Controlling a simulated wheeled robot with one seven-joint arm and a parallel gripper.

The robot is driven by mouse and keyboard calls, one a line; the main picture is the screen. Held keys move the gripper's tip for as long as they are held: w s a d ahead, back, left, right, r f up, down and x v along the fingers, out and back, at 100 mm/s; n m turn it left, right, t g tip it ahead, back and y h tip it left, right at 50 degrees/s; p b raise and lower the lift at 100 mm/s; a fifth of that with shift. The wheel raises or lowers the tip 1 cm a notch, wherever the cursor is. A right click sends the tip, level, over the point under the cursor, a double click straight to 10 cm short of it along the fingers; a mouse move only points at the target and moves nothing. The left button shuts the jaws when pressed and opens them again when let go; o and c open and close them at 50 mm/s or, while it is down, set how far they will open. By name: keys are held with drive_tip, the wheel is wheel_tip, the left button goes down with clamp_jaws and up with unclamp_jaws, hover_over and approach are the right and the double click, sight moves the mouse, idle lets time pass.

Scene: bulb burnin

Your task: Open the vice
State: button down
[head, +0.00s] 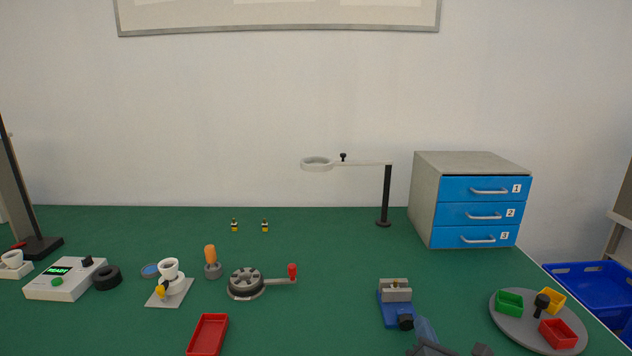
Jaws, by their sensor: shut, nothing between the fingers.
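The vice (382,309) has a blue body with light grey jaws on top and a black round knob at its front end. It stands on the green table right of centre. A small yellowish item shows at the jaws; how wide the jaws stand apart is too small to tell. My gripper (450,349) shows only in part at the bottom edge, dark grey, just in front and to the right of the vice. It is shut and empty. Its fingertips are not clearly seen, and I cannot tell whether it touches the knob.
A grey round tray (508,318) with green, yellow and red bins stands to the right. A blue drawer cabinet (424,198) and a ring lamp (386,196) stand behind. A rotary disc with a red handle (292,272) and a red tray (208,336) lie left.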

drive_tip(key=shift+w+a+r+n+y, duration=0.15)
drive_tip(key=shift+w+a+r+y, duration=0.15)
drive_tip(key=shift+a+r, duration=0.35)
drive_tip(key=shift+w+a+r+n+y, duration=0.15)
drive_tip(key=shift+w+a+r+y, duration=0.1)
drive_tip(key=shift+a+r, duration=0.4)
drive_tip(key=shift+d+r+p, duration=0.1)
drive_tip(key=shift+d+p, duration=0.05)
drive_tip(key=shift+p, duration=0.25)
drive_tip(key=shift+s, duration=0.4)
drive_tip(key=shift+h, duration=0.25)
drive_tip(key=shift+s+d+f+p, duration=0.1)
drive_tip(key=shift+s+f+p, duration=0.05)
drive_tip(key=shift+s, duration=0.75)
drive_tip(key=shift+s+d+f+p, duration=0.1)
drive_tip(key=shift+s+d+f, duration=0.1)
drive_tip(key=shift+s, duration=0.65)
drive_tip(key=shift+s+d+f+p, duration=0.1)
drive_tip(key=shift+s+f+p, duration=0.05)
drive_tip(key=shift+s, duration=0.75)
